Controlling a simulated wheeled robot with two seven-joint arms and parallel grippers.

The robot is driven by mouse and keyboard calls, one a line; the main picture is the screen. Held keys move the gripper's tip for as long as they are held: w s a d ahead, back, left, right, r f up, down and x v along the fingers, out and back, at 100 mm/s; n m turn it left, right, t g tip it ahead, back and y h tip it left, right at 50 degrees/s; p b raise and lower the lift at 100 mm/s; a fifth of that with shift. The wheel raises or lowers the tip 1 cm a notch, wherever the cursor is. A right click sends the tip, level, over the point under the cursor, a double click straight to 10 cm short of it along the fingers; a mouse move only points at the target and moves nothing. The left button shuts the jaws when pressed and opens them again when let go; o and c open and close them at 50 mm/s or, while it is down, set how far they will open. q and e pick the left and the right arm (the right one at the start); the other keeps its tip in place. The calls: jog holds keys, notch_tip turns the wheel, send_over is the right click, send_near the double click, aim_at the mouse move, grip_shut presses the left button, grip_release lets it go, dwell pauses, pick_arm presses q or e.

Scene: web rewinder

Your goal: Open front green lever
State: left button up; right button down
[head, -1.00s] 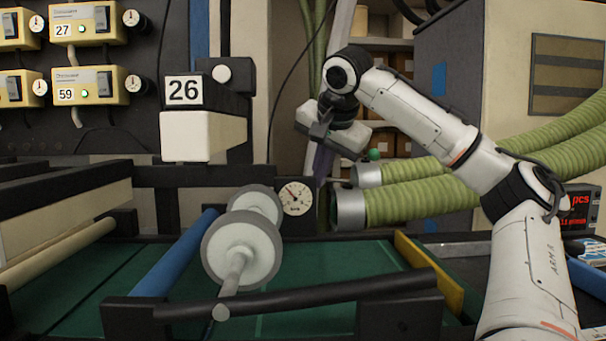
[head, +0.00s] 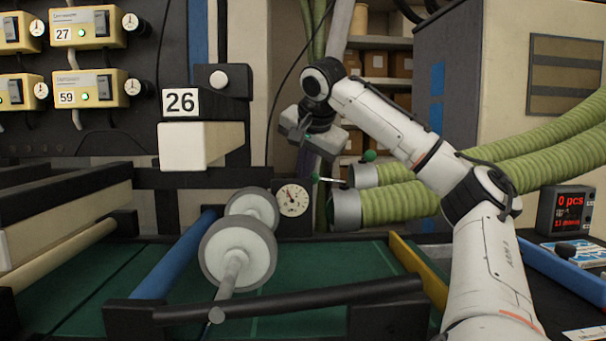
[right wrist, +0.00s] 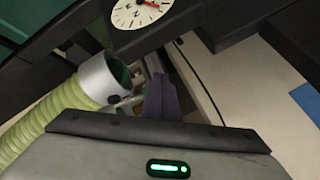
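A green lever knob (head: 370,156) shows in the head view just above the metal mouth of the upper green hose. A second, smaller green knob (head: 315,177) sits at the left end of a thin rod that points left from the hose mouths. My right gripper (head: 304,165) is left of both knobs and looks apart from them. In the right wrist view its dark purple fingers (right wrist: 163,90) appear together as one block, with nothing seen between them. No green knob is clear in that view. My left gripper is not in view.
Two ribbed green hoses (head: 400,205) lie right of the gripper. A round gauge (head: 292,199) and a white roller (head: 238,255) stand below left. The box marked 26 (head: 200,145) is to the left. Shelves with boxes (head: 375,65) are behind.

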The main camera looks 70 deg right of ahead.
jog(key=v, duration=1)
jog(key=shift+s+a+r, duration=0.15)
jog(key=shift+r, duration=0.05)
jog(key=v, duration=0.6)
jog(key=shift+w+a, duration=0.15)
jog(key=shift+w, duration=0.1)
jog(key=shift+r, duration=0.1)
dwell(0.6)
